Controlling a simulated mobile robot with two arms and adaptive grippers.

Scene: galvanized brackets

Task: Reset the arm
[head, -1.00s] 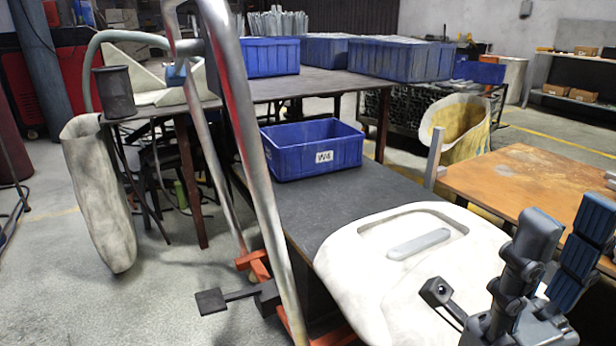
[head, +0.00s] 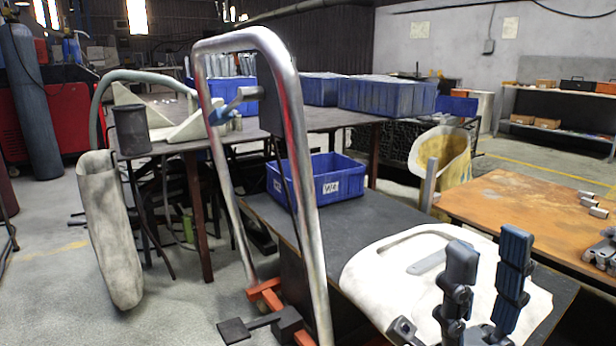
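My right gripper (head: 488,258) shows at the lower right of the head view. Its two dark fingers with blue pads point upward and stand apart, with nothing between them. My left gripper does not show in the head view.
A blue bin marked W4 (head: 340,183) stands on the dark low table (head: 375,208). More blue bins (head: 385,97) stand on the table behind. A metal tube frame (head: 296,150) rises in front. A rusty-topped table (head: 530,205) with small metal brackets (head: 592,203) is at right.

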